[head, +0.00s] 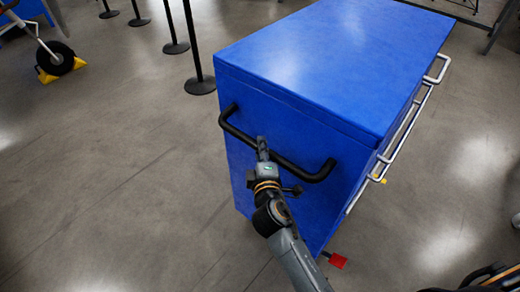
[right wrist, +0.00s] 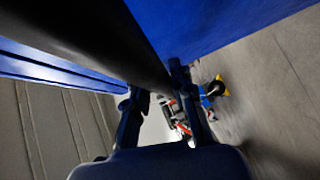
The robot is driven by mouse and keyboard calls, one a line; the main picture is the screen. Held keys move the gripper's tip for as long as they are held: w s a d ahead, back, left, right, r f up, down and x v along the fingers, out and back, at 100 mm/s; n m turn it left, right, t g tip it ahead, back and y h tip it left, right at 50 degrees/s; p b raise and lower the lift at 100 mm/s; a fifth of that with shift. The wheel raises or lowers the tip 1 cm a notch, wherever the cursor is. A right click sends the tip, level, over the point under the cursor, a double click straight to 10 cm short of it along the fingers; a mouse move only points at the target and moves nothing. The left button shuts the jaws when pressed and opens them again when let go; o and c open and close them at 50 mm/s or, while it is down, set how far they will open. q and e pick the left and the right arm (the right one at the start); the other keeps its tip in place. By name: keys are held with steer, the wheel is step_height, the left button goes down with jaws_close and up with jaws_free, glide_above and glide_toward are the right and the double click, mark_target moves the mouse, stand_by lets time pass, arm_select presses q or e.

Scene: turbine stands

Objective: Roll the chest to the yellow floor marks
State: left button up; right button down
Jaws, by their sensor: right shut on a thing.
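The blue chest (head: 330,50) stands on the grey floor right of centre in the head view, with its black bar handle (head: 313,177) on the near end. My right gripper (head: 262,150) is shut on this handle, left of its middle. In the right wrist view the dark handle bar (right wrist: 100,38) crosses diagonally between the fingers, close to the blue chest wall (right wrist: 215,22). Silver drawer handles (head: 412,120) run along the chest's right side. A red part (head: 337,260) shows low at its near corner. I cannot make out the yellow floor marks. My left gripper is not in view.
Black posts (head: 199,80) stand behind and left of the chest. A wheel with yellow chocks (head: 58,62) is at the far left. A grey frame leg (head: 497,28) is at the top right. Open floor (head: 100,190) lies to the left.

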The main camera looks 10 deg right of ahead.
steer(key=shift+w+d+f, duration=0.1)
steer(key=shift+d, duration=0.2)
steer(key=c, duration=1.1)
jaws_free()
steer(key=shift+s+a, duration=0.2)
steer(key=shift+s, duration=0.35)
steer(key=s, duration=0.3)
steer(key=s+r, duration=0.1)
steer(key=s, duration=0.3)
steer(key=s+a, duration=0.1)
steer(key=s, duration=0.3)
steer(key=shift+r, duration=0.4)
